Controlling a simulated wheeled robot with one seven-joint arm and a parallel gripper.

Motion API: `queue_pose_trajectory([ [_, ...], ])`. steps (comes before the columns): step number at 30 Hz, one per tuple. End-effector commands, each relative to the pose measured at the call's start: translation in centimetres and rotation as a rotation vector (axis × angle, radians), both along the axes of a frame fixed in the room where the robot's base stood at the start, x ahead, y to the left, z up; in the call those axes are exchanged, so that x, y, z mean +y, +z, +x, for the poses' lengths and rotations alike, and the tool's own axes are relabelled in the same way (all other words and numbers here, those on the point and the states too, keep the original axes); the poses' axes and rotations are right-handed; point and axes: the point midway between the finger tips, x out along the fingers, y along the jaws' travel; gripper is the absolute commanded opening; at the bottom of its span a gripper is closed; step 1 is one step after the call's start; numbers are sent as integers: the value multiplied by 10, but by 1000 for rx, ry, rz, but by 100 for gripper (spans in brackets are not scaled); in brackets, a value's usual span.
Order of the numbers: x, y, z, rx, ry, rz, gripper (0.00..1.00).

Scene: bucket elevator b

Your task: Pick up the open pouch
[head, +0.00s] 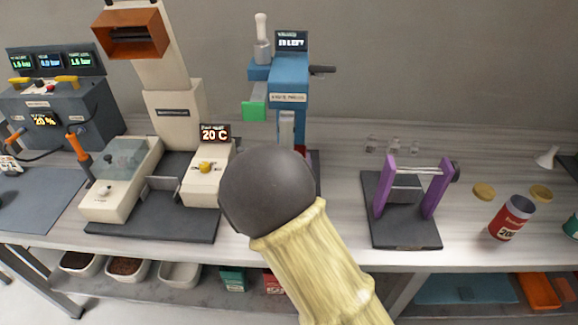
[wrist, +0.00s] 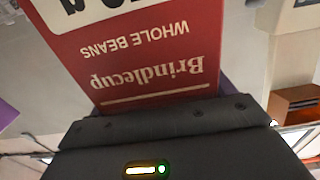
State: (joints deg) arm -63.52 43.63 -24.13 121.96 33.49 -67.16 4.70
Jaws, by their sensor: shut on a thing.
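In the wrist view, a red pouch (wrist: 150,60) with the upside-down words "Brindlecup" and "WHOLE BEANS" rises from my gripper (wrist: 165,103). A white panel with black print crosses the pouch near the picture's top. My gripper is shut on the pouch, with its dark body along the bottom of the view. The pouch's mouth is not visible. In the head view my arm fills the centre and hides the gripper and most of what it holds. A small dark red sliver shows just right of the arm's dark rounded joint; I cannot tell whether it is the pouch.
On the bench, a beige sealing machine (head: 120,180) stands left and a blue press (head: 290,90) behind my arm. A purple-posted stand (head: 405,200) is to the right, then an open red container (head: 512,217) and two gold discs (head: 484,192). Bins (head: 180,274) sit below.

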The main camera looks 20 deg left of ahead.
Motion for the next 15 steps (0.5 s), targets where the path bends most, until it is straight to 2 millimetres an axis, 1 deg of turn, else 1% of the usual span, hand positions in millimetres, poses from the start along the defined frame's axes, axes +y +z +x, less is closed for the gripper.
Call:
queue_pose_trajectory([
  [1, -1, -5, -14, 7, 5, -3, 69],
  [5, -10, -5, -45, 6, 5, -1, 69],
  [15, -33, -5, -137, 5, 5, -2, 69],
])
